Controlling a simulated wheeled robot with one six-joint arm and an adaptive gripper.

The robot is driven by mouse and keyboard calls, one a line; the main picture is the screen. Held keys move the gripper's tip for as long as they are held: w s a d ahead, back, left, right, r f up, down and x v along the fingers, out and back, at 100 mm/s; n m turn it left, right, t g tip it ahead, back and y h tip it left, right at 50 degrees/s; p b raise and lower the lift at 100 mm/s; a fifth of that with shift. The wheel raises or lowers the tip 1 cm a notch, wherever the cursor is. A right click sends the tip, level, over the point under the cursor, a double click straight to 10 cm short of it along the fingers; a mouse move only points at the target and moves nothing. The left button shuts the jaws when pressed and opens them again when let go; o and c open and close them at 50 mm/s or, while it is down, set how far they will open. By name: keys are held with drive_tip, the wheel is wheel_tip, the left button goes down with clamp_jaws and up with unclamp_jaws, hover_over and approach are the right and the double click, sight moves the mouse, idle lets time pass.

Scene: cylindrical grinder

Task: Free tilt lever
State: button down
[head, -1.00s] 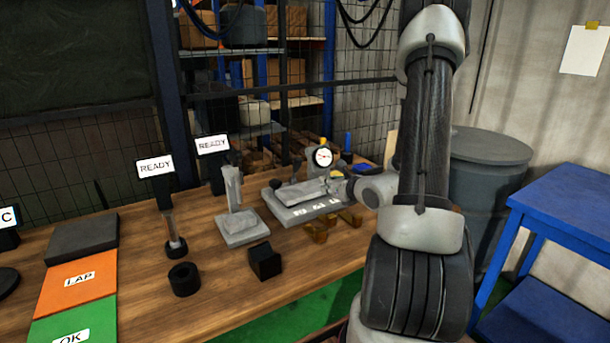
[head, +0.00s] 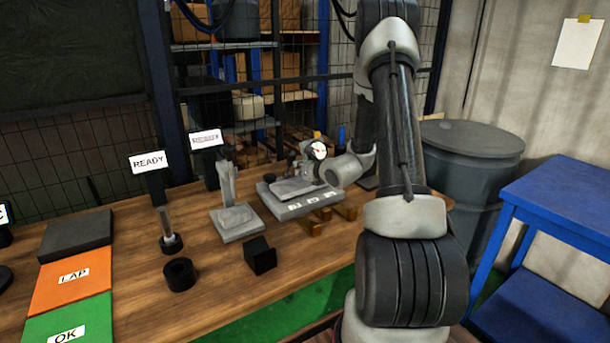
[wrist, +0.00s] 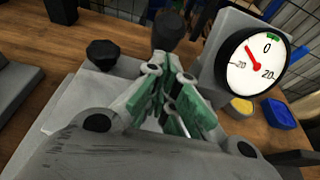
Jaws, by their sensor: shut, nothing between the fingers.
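The grey fixture (head: 300,207) with a round dial gauge (head: 319,150) stands on the bench in the head view. In the wrist view the dial (wrist: 256,62) has a red needle pointing a little left of 0. A dark round-headed lever (wrist: 168,27) stands just beyond my fingertips; it looks like the tilt lever, but I cannot be sure. A black knob (wrist: 102,54) sits to its left on the fixture. My gripper (wrist: 170,78), with green finger pads, is shut and empty over the fixture, close to the lever. I cannot tell whether it touches the lever.
A grey stand (head: 236,218), a black block (head: 260,256), a black ring (head: 180,274) and brass-coloured pieces (head: 322,221) are on the bench near the fixture. Orange LAP (head: 75,276) and green OK (head: 70,318) pads lie at left. A blue table (head: 560,200) stands at right.

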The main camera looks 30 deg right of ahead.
drive_tip(key=shift+w+r, duration=0.2)
drive_tip(key=shift+w, duration=0.05)
idle(0.3)
